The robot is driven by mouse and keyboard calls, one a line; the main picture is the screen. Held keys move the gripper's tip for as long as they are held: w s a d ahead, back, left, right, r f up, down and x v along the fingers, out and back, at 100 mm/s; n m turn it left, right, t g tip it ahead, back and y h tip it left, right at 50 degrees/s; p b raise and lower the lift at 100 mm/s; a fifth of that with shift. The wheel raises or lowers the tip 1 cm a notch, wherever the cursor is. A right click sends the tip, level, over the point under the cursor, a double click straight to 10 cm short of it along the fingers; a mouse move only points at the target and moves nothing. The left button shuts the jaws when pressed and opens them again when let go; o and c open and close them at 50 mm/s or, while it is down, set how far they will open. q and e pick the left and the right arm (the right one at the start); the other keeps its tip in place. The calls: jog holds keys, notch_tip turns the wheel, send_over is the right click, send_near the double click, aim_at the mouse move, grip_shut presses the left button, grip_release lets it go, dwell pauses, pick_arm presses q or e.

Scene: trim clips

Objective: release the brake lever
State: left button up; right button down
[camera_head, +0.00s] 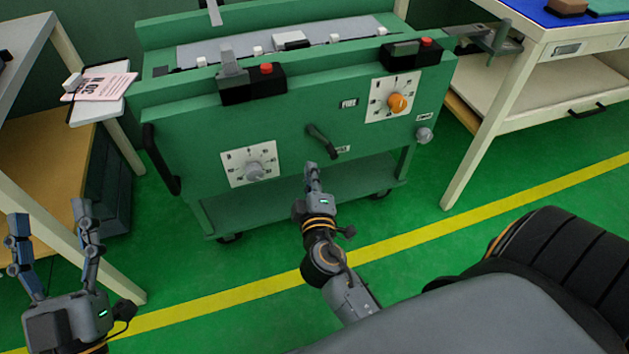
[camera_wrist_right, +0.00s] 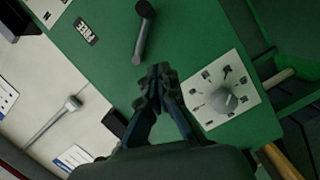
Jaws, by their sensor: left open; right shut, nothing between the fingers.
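The dark brake lever (camera_head: 322,141) is on the front panel of the green cart (camera_head: 290,125), between the two dials. It slants down to the right in the head view. In the right wrist view the lever (camera_wrist_right: 143,30) is just beyond my fingertips. My right gripper (camera_head: 312,168) is shut and empty, just below the lever, with a gap in the wrist view (camera_wrist_right: 159,72). Whether it touches the lever cannot be told from the head view. My left gripper (camera_head: 48,208) is open and empty at the lower left, away from the cart.
A grey dial (camera_head: 254,172) is at the panel's lower left, an orange dial (camera_head: 397,103) at the upper right. A grey knob (camera_head: 424,135) sits at the right edge. A black handle (camera_head: 160,160) juts from the left side. Tables flank the cart; green floor is open in front.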

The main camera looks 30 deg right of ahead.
aim_at(324, 144)
pick_arm(q)
jog(key=s+r+t, duration=0.2)
jog(key=shift+a+r+h+b, duration=0.1)
jog(key=shift+r+h+b, duration=0.2)
jog(key=shift+b, duration=0.1)
pick_arm(e)
jog(key=w+d+f, duration=0.2)
jog(key=w+d, duration=0.1)
jog(key=d, duration=0.2)
jog(key=shift+w+d, duration=0.15)
jog(key=shift+d, duration=0.25)
pick_arm(q)
jog(key=shift+s, duration=0.15)
jog(key=shift+s+r+t+h, duration=0.2)
jog(key=shift+r+t+h, duration=0.05)
jog(key=shift+t+h, duration=0.05)
pick_arm(e)
jog(key=shift+d+r+n, duration=0.1)
jog(key=shift+d+n, duration=0.05)
jog(key=shift+n, duration=0.25)
pick_arm(q)
jog(key=shift+r, duration=0.1)
